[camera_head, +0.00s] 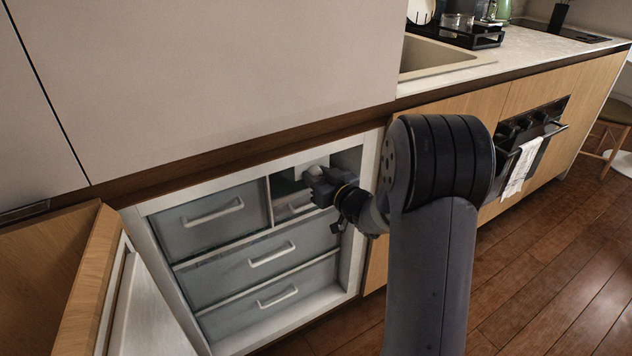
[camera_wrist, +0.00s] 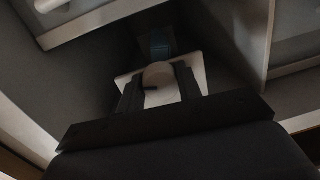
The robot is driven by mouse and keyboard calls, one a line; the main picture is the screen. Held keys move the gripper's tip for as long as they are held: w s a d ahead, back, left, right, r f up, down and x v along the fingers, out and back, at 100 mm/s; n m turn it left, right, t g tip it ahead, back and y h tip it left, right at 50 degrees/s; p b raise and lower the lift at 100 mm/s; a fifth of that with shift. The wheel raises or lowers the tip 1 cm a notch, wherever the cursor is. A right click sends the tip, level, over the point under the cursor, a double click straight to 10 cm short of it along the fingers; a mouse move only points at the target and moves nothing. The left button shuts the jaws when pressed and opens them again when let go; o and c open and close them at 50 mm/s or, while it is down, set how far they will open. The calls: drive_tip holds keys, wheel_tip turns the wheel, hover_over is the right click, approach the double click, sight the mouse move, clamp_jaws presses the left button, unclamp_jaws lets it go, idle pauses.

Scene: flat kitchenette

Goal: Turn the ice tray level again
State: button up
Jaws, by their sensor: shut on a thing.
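My gripper (camera_head: 319,182) reaches into the small upper right compartment of the open freezer. In the wrist view its two fingers (camera_wrist: 159,76) are closed on the sides of a pale rounded knob (camera_wrist: 158,73). The knob sits in front of a white plate (camera_wrist: 197,66), which looks like the front of the ice tray unit. A bluish piece (camera_wrist: 157,43) shows beyond the plate; I cannot tell whether it is the tray. In the head view a white part (camera_head: 313,171) shows beside my gripper. The tray's tilt cannot be made out.
Freezer drawers with white handles (camera_head: 213,212) fill the left and lower parts; a smaller handle (camera_head: 299,207) is below my gripper. The freezer's side wall (camera_head: 367,160) is close on the right. The open door (camera_head: 92,275) stands at left. The wooden floor (camera_head: 560,270) is clear.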

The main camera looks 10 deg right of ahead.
drive_tip(key=n+b, duration=0.4)
drive_tip(key=n, duration=0.1)
drive_tip(key=shift+f+h, duration=0.2)
drive_tip(key=shift+h, duration=0.1)
drive_tip(key=n+b, duration=0.6)
drive_tip(key=shift+h, duration=0.4)
drive_tip(key=n+b, duration=0.3)
drive_tip(key=n, duration=0.1)
drive_tip(key=shift+a+h+b, duration=0.1)
drive_tip(key=shift+h+b, duration=0.2)
drive_tip(key=shift+r+n+t, duration=0.15)
drive_tip(key=shift+n+t, duration=0.25)
drive_tip(key=shift+n, duration=1.8)
drive_tip(key=o, duration=1)
drive_tip(key=shift+c, duration=0.2)
